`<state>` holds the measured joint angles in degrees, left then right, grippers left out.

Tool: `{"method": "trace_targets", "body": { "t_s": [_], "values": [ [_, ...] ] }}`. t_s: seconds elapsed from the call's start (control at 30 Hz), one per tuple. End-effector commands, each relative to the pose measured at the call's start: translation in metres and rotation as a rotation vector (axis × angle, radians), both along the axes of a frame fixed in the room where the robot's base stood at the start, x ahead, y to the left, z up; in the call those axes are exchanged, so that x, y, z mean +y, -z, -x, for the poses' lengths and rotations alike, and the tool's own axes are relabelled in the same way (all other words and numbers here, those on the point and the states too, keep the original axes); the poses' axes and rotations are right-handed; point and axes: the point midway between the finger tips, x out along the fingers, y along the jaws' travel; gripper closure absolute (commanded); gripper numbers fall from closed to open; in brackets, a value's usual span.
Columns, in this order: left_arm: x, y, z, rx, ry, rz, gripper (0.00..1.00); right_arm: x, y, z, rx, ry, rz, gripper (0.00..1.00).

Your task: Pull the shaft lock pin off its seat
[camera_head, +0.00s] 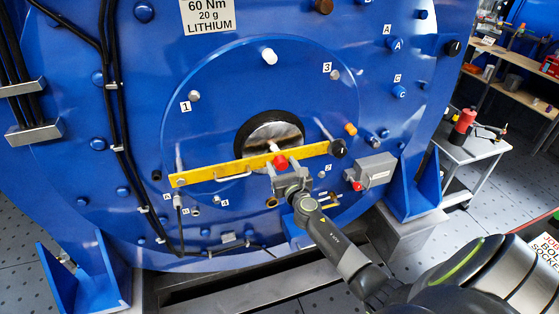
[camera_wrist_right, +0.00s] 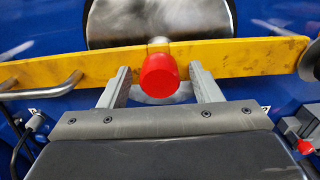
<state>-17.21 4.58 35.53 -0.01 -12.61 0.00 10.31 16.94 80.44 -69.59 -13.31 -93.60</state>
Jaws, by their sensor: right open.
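The shaft lock pin shows as a red-capped pin (camera_head: 281,162) standing out from a yellow bar (camera_head: 215,173) that crosses in front of the shaft end (camera_head: 275,133). In the right wrist view the red cap (camera_wrist_right: 160,75) is in the middle, with a short pale metal neck between it and the yellow bar (camera_wrist_right: 70,70). My right gripper (camera_head: 286,174) is at the bar. Its two grey fingers (camera_wrist_right: 160,88) stand open, one on each side of the red cap, with gaps to both. The pin's inner end is hidden behind the bar. My left gripper is not in view.
The yellow bar has a metal handle (camera_head: 234,177) left of the pin and a black knob (camera_head: 338,148) at its right end. A grey box (camera_head: 373,171) with a small red button sits lower right. A cart (camera_head: 470,148) with a red item stands right.

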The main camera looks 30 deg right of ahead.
Motion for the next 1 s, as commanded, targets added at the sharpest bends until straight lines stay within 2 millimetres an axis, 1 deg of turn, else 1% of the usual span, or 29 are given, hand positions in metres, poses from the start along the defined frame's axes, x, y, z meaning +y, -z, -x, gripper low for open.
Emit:
{"method": "trace_targets", "body": {
  "t_s": [0.5,0.93,1.0],
  "values": [
    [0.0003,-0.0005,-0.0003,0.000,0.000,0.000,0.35,0.0002,0.0003,0.0001,0.000,0.000,0.000,0.42],
    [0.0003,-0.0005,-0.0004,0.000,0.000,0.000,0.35,0.0003,0.0002,0.0000,0.000,0.000,0.000,0.98],
    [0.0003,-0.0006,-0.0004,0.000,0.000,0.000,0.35,0.0005,-0.0005,-0.0001,-0.001,-0.001,0.000,1.00]
  ]
}}
